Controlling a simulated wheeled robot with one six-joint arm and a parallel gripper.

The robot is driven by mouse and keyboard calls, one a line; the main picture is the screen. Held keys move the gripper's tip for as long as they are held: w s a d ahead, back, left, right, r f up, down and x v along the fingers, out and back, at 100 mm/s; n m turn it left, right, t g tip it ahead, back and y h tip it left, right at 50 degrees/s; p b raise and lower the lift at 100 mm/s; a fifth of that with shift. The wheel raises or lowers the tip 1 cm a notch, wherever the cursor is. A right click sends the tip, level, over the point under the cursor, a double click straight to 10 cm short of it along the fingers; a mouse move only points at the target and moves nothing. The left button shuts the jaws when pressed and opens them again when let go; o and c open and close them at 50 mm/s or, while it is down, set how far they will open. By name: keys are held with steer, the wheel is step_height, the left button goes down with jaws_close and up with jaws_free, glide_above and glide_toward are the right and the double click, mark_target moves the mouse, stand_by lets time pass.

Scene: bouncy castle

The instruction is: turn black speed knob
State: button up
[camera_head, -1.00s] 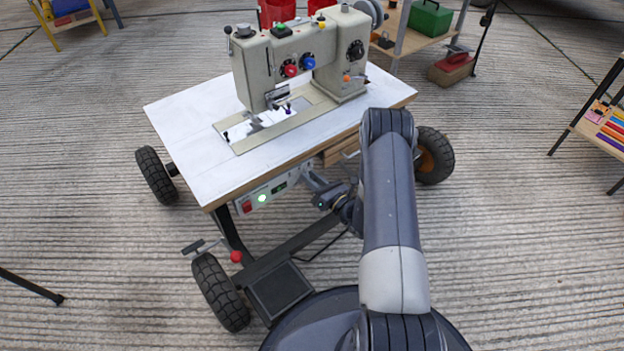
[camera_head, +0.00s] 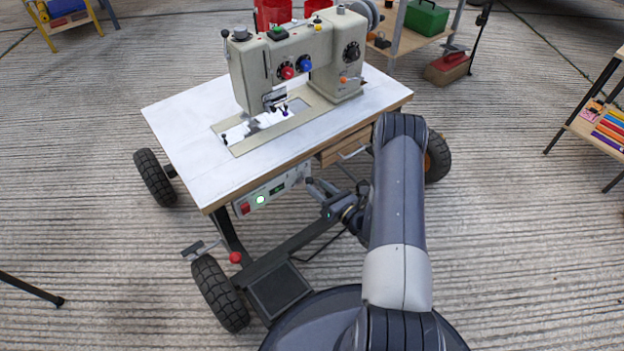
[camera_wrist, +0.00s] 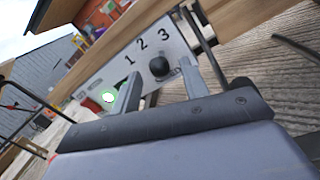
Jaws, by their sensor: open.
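My gripper (camera_wrist: 160,84) is open, with one finger on either side of the knob in that picture. The fingertips look close to the panel, but I cannot tell whether they touch the knob. In the head view my gripper (camera_head: 312,185) is at the right end of the control box (camera_head: 270,190) under the table edge. I cannot make out the knob there.
The box carries a red switch (camera_head: 244,208) and a lit green lamp (camera_head: 260,199). A white tabletop (camera_head: 185,125) with a sewing machine (camera_head: 290,62) stands above it. A wooden drawer (camera_head: 345,150) is close to the arm. The cart has black wheels (camera_head: 220,293).

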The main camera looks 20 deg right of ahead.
mark_target(310, 178)
steer(key=p+v, duration=0.1)
steer(key=v, duration=0.5)
steer(key=shift+s, duration=0.2)
steer(key=shift+d, duration=0.1)
steer(key=b+x, duration=0.2)
steer(key=x, duration=0.8)
steer(key=shift+w+a+f+b, duration=0.1)
steer(key=shift+w+a+b, duration=0.15)
steer(key=shift+b, duration=0.15)
steer(key=shift+w, duration=0.15)
steer(key=shift+n, duration=0.3)
